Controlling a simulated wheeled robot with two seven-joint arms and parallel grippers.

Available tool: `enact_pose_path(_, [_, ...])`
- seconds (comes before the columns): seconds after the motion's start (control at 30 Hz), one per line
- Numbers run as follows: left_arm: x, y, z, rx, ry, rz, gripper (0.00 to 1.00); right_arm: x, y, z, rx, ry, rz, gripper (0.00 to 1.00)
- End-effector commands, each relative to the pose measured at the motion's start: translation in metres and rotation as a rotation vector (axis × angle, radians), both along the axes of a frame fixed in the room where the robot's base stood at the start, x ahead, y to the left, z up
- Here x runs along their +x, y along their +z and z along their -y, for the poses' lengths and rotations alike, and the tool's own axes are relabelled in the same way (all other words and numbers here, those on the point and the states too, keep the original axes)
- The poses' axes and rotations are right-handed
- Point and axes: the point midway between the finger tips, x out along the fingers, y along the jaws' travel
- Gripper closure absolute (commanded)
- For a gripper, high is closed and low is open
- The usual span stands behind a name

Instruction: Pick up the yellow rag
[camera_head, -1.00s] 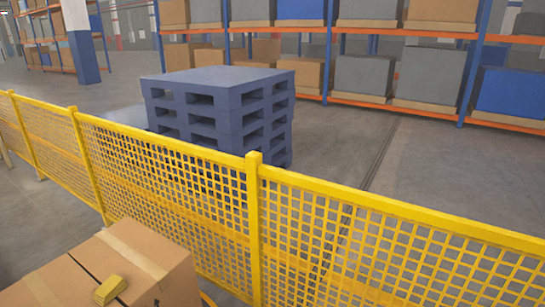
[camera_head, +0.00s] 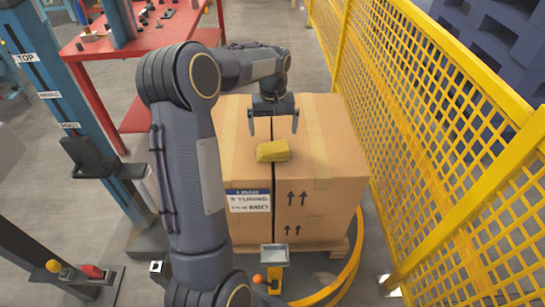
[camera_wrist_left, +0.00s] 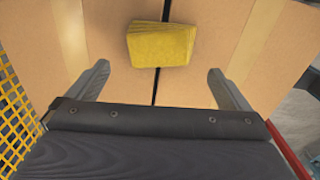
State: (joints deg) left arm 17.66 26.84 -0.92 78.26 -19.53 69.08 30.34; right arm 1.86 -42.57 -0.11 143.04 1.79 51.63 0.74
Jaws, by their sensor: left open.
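The yellow rag (camera_head: 272,151) is a small folded block lying on top of a cardboard box (camera_head: 340,150), across the box's dark centre seam. My left gripper (camera_head: 272,128) is open and empty above the box top, just behind the rag in the head view. In the left wrist view the rag (camera_wrist_left: 161,44) lies beyond the two spread fingers (camera_wrist_left: 158,78), roughly centred between them. The fingers are apart from it. My right gripper is not in view.
The box stands on a pallet with a yellow hoop rail (camera_head: 350,270) around it. A yellow mesh fence (camera_head: 400,110) runs close on the right. A blue post (camera_head: 60,90) and a red table (camera_head: 90,48) stand left and behind.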

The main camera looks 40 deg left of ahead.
Motion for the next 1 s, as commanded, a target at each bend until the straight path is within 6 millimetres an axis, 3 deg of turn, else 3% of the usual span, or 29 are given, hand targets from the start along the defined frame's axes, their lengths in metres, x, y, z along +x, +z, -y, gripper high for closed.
enact_pose_path(0.6, [-0.003, -0.078, -0.002, 0.003, 0.011, -0.011, 0.0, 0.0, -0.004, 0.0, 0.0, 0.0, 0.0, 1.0])
enact_pose_path(0.93, [-0.003, -0.084, -0.002, 0.004, 0.01, -0.008, 0.0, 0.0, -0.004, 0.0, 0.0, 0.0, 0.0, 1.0])
enact_pose_path(1.0, [-0.003, -0.084, -0.002, 0.004, 0.01, -0.008, 0.09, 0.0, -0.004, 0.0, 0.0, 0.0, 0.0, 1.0])
